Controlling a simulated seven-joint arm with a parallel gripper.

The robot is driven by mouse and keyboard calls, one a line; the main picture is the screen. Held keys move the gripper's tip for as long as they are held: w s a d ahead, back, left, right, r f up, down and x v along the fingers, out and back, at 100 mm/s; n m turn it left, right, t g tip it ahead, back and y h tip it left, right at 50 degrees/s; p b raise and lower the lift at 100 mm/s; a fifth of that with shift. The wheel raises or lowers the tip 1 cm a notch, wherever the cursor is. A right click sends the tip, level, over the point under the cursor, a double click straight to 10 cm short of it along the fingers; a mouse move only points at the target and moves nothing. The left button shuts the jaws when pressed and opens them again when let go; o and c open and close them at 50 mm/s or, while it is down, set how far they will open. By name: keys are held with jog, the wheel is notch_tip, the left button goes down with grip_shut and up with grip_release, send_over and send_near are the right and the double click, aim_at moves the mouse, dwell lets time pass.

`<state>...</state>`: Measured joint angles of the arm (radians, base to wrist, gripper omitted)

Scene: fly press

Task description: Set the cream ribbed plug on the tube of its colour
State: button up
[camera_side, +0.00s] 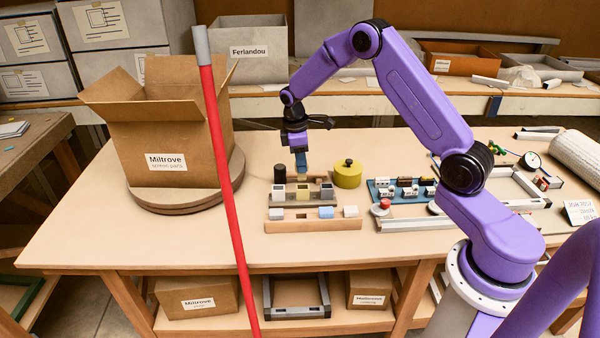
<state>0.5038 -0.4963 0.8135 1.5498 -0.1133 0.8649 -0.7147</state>
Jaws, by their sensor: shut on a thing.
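My gripper (301,171) points down over the middle of the table, its jaws shut on a small cream piece (303,178), which appears to be the cream ribbed plug. Its ribs are too small to make out. Just below it is a grey rack (290,202) with several short tubes, among them a pale one (302,193) in the middle. I cannot tell whether the plug touches that tube or is above it.
A yellow round canister (347,174) stands right of the gripper, and a black cylinder (280,174) stands left. A red pole (228,180) crosses the view in front of the open carton (165,120). A blue tray (381,190) lies to the right. The front left tabletop is clear.

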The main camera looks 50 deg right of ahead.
jog(key=shift+w+d+f, duration=0.1)
jog(key=shift+w+d, duration=0.3)
jog(key=shift+d, duration=0.25)
jog(key=shift+f, duration=1.3)
jog(key=shift+f, duration=1.2)
dwell(1.3)
jog(key=o, duration=1.2)
jog(key=shift+r, duration=3.5)
